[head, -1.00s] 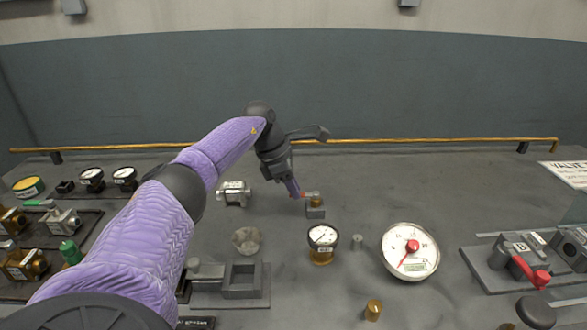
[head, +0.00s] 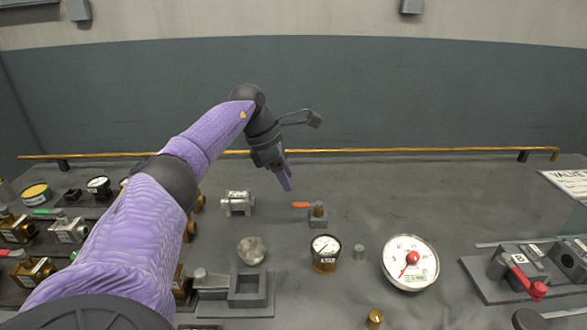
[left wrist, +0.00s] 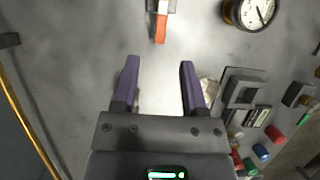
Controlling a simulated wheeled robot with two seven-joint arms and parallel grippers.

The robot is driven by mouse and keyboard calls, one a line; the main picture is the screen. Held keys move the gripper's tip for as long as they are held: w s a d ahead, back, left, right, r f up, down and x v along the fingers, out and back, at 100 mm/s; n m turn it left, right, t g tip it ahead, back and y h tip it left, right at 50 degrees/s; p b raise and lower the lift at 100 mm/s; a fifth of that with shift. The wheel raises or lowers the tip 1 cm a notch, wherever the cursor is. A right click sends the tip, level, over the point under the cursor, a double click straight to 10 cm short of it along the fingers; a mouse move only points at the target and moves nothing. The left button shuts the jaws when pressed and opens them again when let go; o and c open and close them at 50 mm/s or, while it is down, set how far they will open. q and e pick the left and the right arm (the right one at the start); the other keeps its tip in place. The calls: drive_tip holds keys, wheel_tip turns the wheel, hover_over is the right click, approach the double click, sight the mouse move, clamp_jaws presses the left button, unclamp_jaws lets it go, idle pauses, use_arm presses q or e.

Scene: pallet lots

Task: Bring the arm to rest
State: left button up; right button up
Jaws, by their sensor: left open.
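My left gripper (head: 284,178) is raised above the grey table, left of and behind a small valve with an orange handle (head: 301,205). In the left wrist view its two purple fingers (left wrist: 158,80) are spread apart with nothing between them. The orange handle (left wrist: 160,28) lies beyond the fingertips there, apart from them. A silver valve body (head: 238,203) stands on the table to the left of the gripper in the head view. My right gripper does not show.
A small gauge (head: 325,252) and a large white gauge (head: 410,262) stand on the table. A grey vise-like fixture (head: 246,289) is near the front. A board with a red-handled valve (head: 528,283) is at right. A yellow rail (head: 400,151) runs along the back edge.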

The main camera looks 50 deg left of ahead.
use_arm(q)
drive_tip(key=shift+p+v, duration=0.4)
drive_tip(key=shift+v, duration=1.4)
